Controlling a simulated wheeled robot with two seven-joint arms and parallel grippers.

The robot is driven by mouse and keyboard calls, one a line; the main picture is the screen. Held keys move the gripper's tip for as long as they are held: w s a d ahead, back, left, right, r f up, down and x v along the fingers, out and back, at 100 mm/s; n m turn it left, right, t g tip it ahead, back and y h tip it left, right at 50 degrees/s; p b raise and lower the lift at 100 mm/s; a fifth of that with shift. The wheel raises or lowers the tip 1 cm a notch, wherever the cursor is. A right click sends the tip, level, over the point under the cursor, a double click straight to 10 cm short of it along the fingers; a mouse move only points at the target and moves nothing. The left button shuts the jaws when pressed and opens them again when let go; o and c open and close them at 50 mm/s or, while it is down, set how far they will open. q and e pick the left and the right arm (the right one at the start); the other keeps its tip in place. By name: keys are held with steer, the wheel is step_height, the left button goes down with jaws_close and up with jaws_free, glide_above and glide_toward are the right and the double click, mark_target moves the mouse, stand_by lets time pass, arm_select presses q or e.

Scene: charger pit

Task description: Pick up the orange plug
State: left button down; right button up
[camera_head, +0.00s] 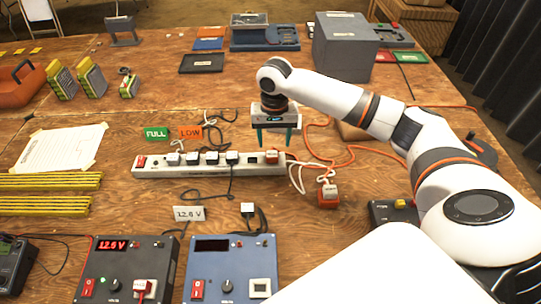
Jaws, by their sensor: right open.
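A small orange plug (271,157) sits at the right part of the white power strip (150,171). My right gripper (274,144) hangs over that end of the strip, pointing down, with its two teal fingers apart. The plug is below and between the fingers, and no contact shows. A second orange-and-white block (328,195) lies on the table to the right of the strip, by an orange cord. My left gripper is not in view.
Several white plugs (211,158) sit along the strip left of the orange one. Two meter boxes, one dark (126,258) and one blue (229,256), stand at the front. Cords loop right of the strip. A grey box (343,48) stands behind my right arm.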

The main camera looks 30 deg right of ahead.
mark_target(272, 154)
steer(key=f, duration=0.4)
steer(key=w+f, duration=0.1)
steer(key=f, duration=0.2)
steer(key=shift+w+f, duration=0.1)
steer(key=c, duration=1.1)
